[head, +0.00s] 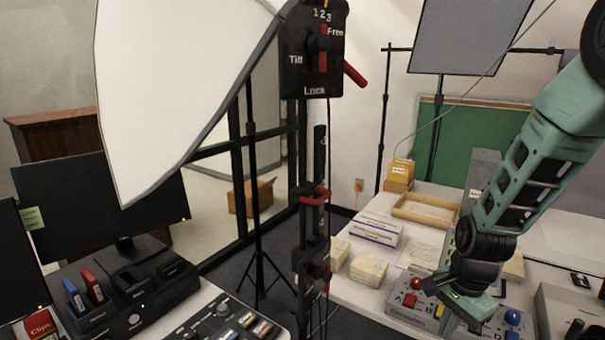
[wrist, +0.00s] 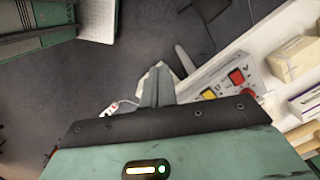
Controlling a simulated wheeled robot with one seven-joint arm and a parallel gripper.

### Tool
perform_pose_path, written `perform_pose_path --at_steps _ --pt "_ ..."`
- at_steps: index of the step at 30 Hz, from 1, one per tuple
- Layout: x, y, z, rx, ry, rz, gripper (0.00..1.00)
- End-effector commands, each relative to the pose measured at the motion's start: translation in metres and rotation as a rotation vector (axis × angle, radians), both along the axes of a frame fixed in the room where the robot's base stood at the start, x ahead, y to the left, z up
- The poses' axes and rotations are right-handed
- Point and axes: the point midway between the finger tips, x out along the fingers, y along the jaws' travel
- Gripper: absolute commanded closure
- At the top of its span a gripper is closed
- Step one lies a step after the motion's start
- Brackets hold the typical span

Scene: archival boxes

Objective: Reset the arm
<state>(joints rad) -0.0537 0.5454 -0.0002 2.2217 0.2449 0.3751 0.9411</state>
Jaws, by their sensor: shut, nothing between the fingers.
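My arm (head: 527,165) is teal and black and reaches down from the upper right of the head view. It bends at a black wrist joint. My gripper (head: 470,303) is at its lower end, over the control panel at the right; its fingertips are hard to make out there. In the wrist view my gripper (wrist: 158,88) shows its teal body, a black bar and narrow fingers that are together. Nothing is seen held. Below it are the floor and a panel edge.
A control panel (head: 412,315) with red and blue knobs lies by my gripper. White boxes (head: 368,268) and a wooden tray (head: 425,211) sit on the white table. A black column (head: 313,210) and a light stand (head: 256,180) rise mid-view. Monitors (head: 90,215) stand left.

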Motion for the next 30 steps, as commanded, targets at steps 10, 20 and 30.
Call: perform_pose_path --at_steps 10,20,30 --pt "-0.104 0.119 0.096 0.047 -0.083 0.934 1.00" --pt "-0.211 0.144 0.138 -0.019 -0.123 1.710 1.00" --pt "-0.221 0.144 0.140 -0.030 -0.123 1.790 1.00"
